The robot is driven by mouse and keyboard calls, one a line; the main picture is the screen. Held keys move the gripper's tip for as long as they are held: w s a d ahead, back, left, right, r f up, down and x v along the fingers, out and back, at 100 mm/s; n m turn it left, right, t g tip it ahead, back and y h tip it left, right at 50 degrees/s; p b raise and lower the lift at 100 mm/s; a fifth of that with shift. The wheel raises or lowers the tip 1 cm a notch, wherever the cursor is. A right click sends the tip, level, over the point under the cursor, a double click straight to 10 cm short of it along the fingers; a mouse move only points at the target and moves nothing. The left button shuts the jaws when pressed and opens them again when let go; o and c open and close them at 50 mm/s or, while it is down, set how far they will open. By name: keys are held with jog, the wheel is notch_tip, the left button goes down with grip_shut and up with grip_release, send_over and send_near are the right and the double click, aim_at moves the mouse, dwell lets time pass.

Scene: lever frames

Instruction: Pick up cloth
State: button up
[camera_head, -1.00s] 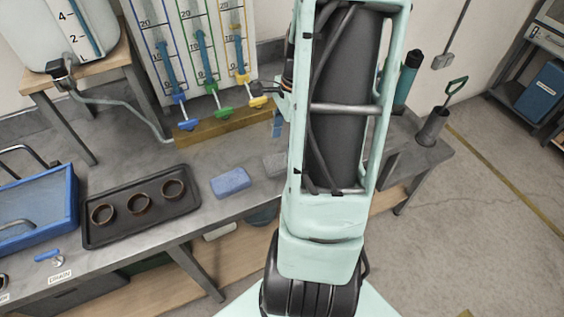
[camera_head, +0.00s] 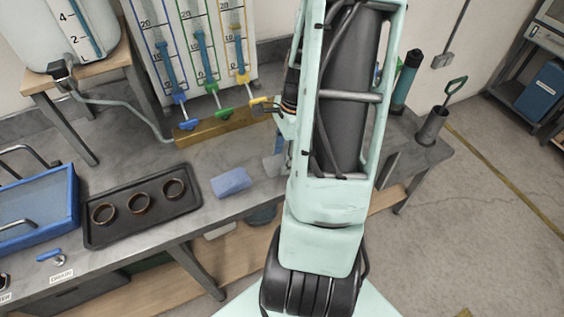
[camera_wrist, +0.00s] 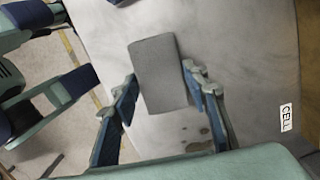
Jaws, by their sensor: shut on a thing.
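The grey cloth (camera_wrist: 158,72) is a flat rectangle between the two blue fingers of my gripper (camera_wrist: 160,77) in the wrist view. My gripper is shut on it, with the cloth reaching out beyond the fingertips. In the head view a small grey part of the cloth (camera_head: 273,165) shows just left of my arm, over the bench. How far the cloth is above the bench is hard to tell.
A blue block-like piece (camera_head: 231,182) lies on the grey bench (camera_head: 225,155) left of the cloth. A dark tray (camera_head: 140,228) with three rings and a blue basin (camera_head: 40,220) stand further left. Gauge tubes with coloured valves on a wooden block (camera_head: 225,124) stand behind.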

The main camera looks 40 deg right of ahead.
aim_at(280, 161)
jog(key=shift+c, duration=1.3)
jog(key=shift+r, duration=0.15)
jog(key=shift+r+p, duration=0.6)
notch_tip(280, 161, up, 2)
jog(key=shift+r+p, duration=0.15)
jog(key=shift+p, duration=0.75)
jog(key=s+a+r+p, duration=0.2)
jog(key=s+r+p, duration=0.2)
jog(key=s+r, duration=0.5)
jog(key=s, duration=0.4)
jog(key=shift+s+a, duration=0.3)
jog(key=shift+s, duration=0.1)
jog(key=shift+r, duration=0.1)
